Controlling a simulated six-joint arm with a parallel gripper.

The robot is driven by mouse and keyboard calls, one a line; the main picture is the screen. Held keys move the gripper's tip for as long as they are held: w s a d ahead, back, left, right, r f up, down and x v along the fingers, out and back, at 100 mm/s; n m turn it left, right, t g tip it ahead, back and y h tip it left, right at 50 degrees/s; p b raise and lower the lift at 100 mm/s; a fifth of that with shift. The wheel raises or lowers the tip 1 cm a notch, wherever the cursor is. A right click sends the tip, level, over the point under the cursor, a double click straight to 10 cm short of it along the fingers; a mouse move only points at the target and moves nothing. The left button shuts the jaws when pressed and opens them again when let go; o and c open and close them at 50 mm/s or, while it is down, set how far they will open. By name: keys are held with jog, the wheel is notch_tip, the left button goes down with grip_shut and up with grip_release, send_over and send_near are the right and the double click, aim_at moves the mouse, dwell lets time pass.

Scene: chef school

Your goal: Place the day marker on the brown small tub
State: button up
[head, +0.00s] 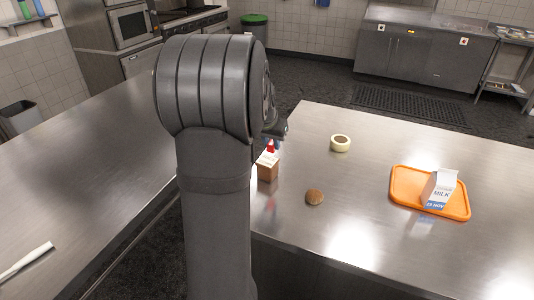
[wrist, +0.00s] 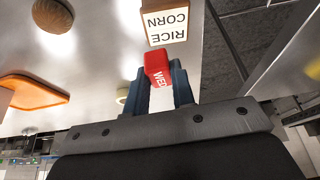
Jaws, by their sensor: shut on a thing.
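My gripper (wrist: 162,88) is shut on a small red day marker (wrist: 157,68) with "WED" in white letters. In the head view my arm hides most of the gripper, but the red marker (head: 270,146) shows just past it. The brown small tub (head: 268,171) stands on the steel counter, right of my arm, with a pale top. In the wrist view the tub's white label (wrist: 167,26) reads "RICE CORN". The marker is close to the tub, above it in the head view. I cannot tell whether they touch.
A brown round item (head: 314,197) and a cream round container (head: 340,143) with a brown top stand on the counter nearby. An orange tray (head: 400,190) at the right holds a milk carton (head: 441,187). Bare counter lies between them. A gap separates the left counter (head: 90,165).

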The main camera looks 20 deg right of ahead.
jog(key=shift+w+a+f, duration=0.45)
jog(key=shift+w+f, duration=0.05)
jog(key=shift+w, duration=0.2)
jog(key=shift+f, duration=2)
jog(key=shift+f, duration=0.1)
jog(key=o, duration=1)
jog(key=v, duration=1.2)
